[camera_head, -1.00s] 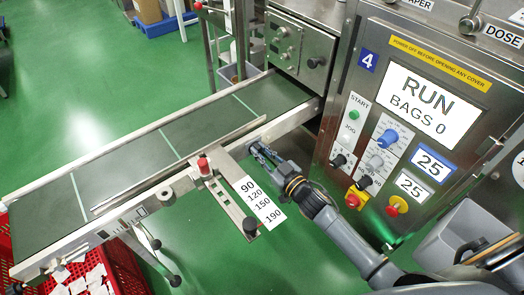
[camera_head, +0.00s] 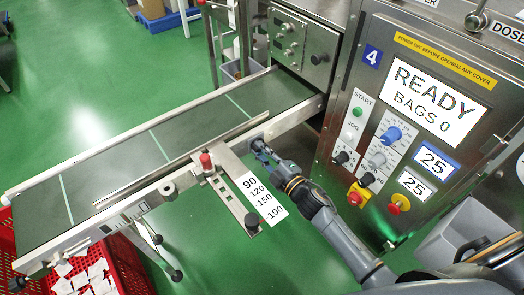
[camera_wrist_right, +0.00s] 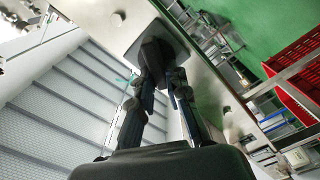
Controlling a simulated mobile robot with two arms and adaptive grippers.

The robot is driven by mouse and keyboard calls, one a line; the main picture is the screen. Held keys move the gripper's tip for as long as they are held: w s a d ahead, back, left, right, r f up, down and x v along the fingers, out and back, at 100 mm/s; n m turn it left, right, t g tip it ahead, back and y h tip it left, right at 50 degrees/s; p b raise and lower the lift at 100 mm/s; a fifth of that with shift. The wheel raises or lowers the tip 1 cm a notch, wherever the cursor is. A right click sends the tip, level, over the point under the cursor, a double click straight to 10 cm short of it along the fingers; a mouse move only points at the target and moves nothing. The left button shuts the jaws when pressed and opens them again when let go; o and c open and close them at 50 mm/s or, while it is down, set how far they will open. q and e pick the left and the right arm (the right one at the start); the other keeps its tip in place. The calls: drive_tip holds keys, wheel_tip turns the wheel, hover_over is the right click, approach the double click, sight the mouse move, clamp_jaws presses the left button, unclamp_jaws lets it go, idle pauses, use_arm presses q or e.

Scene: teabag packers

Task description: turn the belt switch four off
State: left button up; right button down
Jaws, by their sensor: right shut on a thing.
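The belt switch (camera_wrist_right: 158,50) is a dark knob on a square dark plate, on the conveyor's side rail. In the head view it is mostly hidden by my right gripper (camera_head: 261,151). In the wrist view my right gripper (camera_wrist_right: 161,80) is shut on the knob, a finger on either side. The conveyor belt (camera_head: 110,180) is dark green with light cross lines. The machine's display (camera_head: 428,101) reads READY, BAGS 0, and a blue sign (camera_head: 372,58) shows 4. My left gripper is not in view.
A red-knobbed guide bracket with a scale plate (camera_head: 262,199) sticks out just left of my right gripper. The control panel (camera_head: 356,114) stands to the right. A red crate (camera_head: 120,262) with white bags is below the belt's left end. Open green floor lies in front.

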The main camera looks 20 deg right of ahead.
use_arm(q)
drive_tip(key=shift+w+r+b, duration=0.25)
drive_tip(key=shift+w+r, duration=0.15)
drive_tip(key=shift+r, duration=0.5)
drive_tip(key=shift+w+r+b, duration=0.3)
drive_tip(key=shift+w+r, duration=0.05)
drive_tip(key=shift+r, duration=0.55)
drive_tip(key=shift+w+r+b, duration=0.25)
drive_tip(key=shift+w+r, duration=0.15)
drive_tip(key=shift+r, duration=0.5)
use_arm(e)
drive_tip(key=shift+s+a+f+n, duration=0.1)
drive_tip(key=shift+f+n, duration=0.1)
drive_tip(key=shift+n, duration=1.25)
drive_tip(key=shift+f+n, duration=0.2)
drive_tip(key=shift+n, duration=1.25)
drive_tip(key=c, duration=1.3)
unclamp_jaws()
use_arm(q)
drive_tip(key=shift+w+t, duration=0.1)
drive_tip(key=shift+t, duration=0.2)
use_arm(e)
drive_tip(key=v, duration=1.2)
